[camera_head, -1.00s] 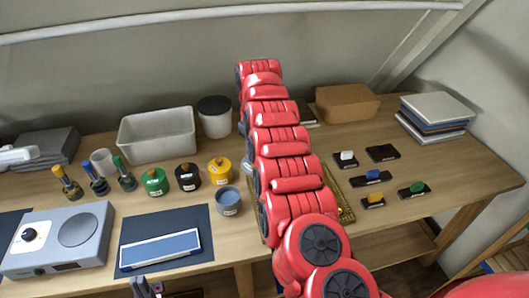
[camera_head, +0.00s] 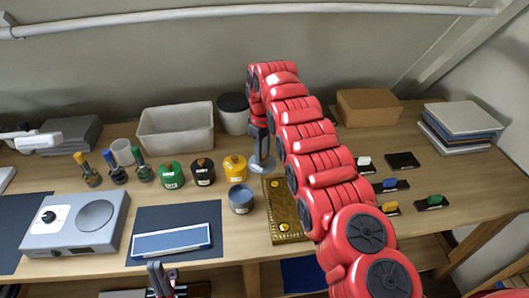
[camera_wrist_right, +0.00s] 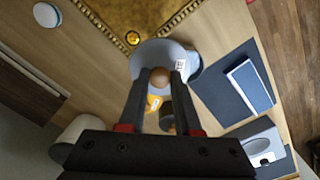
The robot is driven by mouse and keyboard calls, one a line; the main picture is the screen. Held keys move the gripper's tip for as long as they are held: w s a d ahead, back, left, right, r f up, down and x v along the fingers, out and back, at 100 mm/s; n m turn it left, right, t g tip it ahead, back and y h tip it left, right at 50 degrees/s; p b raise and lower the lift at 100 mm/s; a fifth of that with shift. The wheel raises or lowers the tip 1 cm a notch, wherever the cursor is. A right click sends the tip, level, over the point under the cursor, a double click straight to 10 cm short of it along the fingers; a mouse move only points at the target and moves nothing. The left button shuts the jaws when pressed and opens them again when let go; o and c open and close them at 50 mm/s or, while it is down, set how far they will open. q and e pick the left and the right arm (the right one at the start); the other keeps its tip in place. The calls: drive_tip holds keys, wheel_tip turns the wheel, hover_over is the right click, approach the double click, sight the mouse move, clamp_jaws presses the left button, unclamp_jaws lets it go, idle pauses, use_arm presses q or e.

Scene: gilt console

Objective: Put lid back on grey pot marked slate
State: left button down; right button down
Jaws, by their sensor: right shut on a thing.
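The grey-blue pot (camera_head: 241,199) stands open-topped on the table, with a white label on its front whose text is too small to read. My right gripper (camera_head: 260,148) is shut on the knob of a grey-blue lid (camera_head: 262,166), holding it above the table, behind and right of the pot in the head view. In the right wrist view the gripper (camera_wrist_right: 158,80) has its fingers on both sides of the lid's brown knob; the lid (camera_wrist_right: 147,57) partly covers the pot (camera_wrist_right: 191,70). My left gripper (camera_head: 162,280) is at the bottom edge, its jaws unclear.
A blue mat (camera_head: 150,217) and a grey bin (camera_head: 176,130) are also on the table.

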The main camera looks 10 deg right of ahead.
sight(252, 164)
drive_tip(key=shift+a+f, duration=0.1)
drive_tip(key=shift+f, duration=0.05)
drive_tip(key=shift+n, duration=0.3)
drive_tip(key=shift+a+f+n, duration=0.25)
drive_tip(key=shift+a+n, duration=0.3)
drive_tip(key=shift+n, duration=0.05)
drive_tip(key=shift+a+f+n+p, duration=0.1)
drive_tip(key=shift+a+n+p, duration=0.05)
drive_tip(key=shift+n+p, duration=0.15)
drive_tip(key=shift+f, duration=0.1)
drive_tip(key=shift+a, duration=0.1)
drive_tip(key=shift+s+a+f+n, duration=0.1)
drive_tip(key=shift+a+f+n, duration=0.1)
drive_tip(key=shift+a+n, duration=0.55)
drive_tip(key=shift+f, duration=0.1)
